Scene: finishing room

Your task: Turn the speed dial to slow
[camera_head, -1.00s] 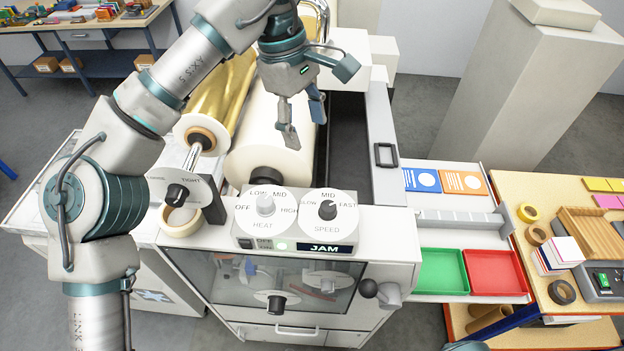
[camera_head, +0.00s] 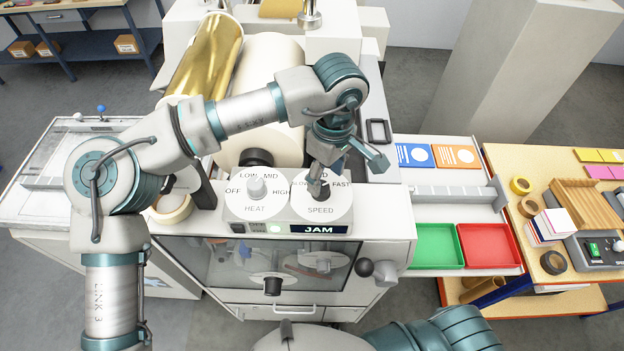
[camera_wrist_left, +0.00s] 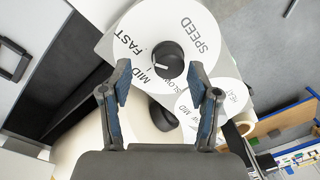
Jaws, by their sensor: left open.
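The speed dial (camera_head: 322,207) is a white disc with a black knob (camera_head: 319,191), marked SLOW, MID and FAST. In the wrist view the black knob (camera_wrist_left: 167,58) shows clearly, with its white line turned toward MID. My left gripper (camera_head: 320,178) is over the speed dial, pointing down, and partly hides the knob and the labels. In the wrist view my left gripper (camera_wrist_left: 158,80) is open, its fingers apart with the knob beyond and between the tips. Contact cannot be told. My right gripper is out of view.
The heat dial (camera_head: 256,198) with its grey knob is close on the left. Below is a panel reading JAM (camera_head: 319,229). Rolls of gold (camera_head: 208,58) and white film lie behind. Green (camera_head: 432,245) and red (camera_head: 487,246) trays are on the right.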

